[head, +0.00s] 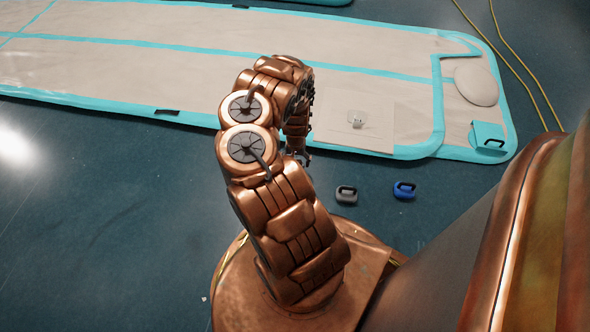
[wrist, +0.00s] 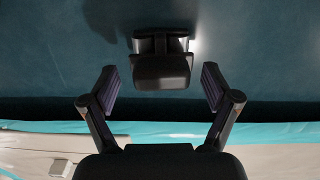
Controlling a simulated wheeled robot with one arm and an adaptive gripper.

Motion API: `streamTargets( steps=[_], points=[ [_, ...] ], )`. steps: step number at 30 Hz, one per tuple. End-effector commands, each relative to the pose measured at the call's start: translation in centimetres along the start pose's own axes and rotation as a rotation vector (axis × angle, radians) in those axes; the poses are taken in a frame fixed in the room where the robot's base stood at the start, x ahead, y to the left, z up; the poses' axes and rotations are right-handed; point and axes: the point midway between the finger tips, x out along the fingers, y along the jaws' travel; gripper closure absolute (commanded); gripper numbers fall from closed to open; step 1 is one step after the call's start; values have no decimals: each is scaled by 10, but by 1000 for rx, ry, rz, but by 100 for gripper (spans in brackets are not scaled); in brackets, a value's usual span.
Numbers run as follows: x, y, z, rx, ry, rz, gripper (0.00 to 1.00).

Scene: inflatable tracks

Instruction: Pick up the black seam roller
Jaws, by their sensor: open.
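The black seam roller (wrist: 162,68) shows in the wrist view as a dark block with a narrower part behind it, standing on the dark floor. My gripper (wrist: 158,85) is open, with one finger on either side of the near part of the roller and a visible gap to each. Nothing is held. In the head view my gripper (head: 300,158) is mostly hidden behind my arm, and I cannot make out the black roller there for certain.
A dark grey handled thing (head: 346,194) and a blue one (head: 404,190) lie on the floor. A beige inflatable track (head: 200,65) with turquoise edges lies behind, bearing a small pale block (head: 357,120) and a turquoise thing (head: 488,136). The floor at left is clear.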

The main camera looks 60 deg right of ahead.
Motion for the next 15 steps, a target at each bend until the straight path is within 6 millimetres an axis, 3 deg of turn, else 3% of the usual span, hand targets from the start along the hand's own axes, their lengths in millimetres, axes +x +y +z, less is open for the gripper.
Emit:
streamTargets(
  steps=[8,15],
  points=[
    [2,0,0,0,1,-1,14],
    [2,0,0,0,1,-1,39]
  ],
)
